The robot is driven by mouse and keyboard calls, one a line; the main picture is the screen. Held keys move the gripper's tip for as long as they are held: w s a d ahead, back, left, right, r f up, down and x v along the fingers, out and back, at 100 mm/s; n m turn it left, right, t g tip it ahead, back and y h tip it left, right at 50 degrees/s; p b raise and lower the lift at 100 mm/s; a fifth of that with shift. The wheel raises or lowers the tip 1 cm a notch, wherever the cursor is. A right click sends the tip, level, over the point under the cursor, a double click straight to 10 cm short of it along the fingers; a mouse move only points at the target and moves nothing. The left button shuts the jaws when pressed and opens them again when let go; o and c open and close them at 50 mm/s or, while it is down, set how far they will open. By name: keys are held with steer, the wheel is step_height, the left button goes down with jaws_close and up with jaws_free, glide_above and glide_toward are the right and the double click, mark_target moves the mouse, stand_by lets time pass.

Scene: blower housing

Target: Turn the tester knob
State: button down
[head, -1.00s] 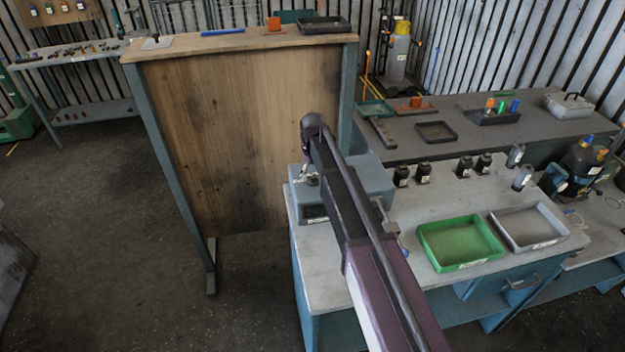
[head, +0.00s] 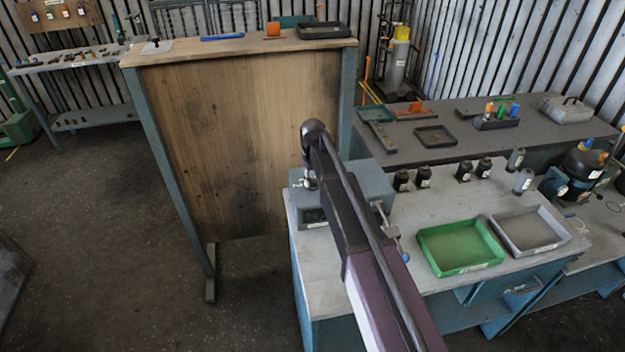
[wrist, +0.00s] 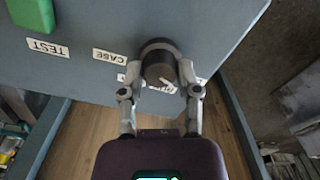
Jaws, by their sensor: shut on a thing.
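The tester (head: 372,182) is a blue-grey box on the near light-topped bench, partly hidden behind my arm in the head view. In the wrist view its face (wrist: 90,75) carries labels reading TEST and CASE and a green button (wrist: 30,14). The dark round tester knob (wrist: 158,66) sticks out of this face and has a pale mark on it. My gripper (wrist: 160,82) is shut on the knob, one finger on each side. In the head view the gripper (head: 308,184) shows only small beside the tester, and the knob is hidden.
A green tray (head: 460,246) and a grey tray (head: 530,232) lie on the bench to the right. Several dark bottles stand behind them. A tall wooden panel (head: 230,140) stands close on the left.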

steer(key=shift+m, duration=0.4)
steer(key=m, duration=0.3)
steer(key=shift+d, duration=0.1)
steer(key=m, duration=0.4)
steer(key=shift+m, duration=0.4)
steer(key=m, duration=0.4)
steer(key=shift+m, duration=0.3)
steer(key=m, duration=0.4)
steer(key=shift+m, duration=0.4)
steer(key=shift+c, duration=1.5)
jaws_free()
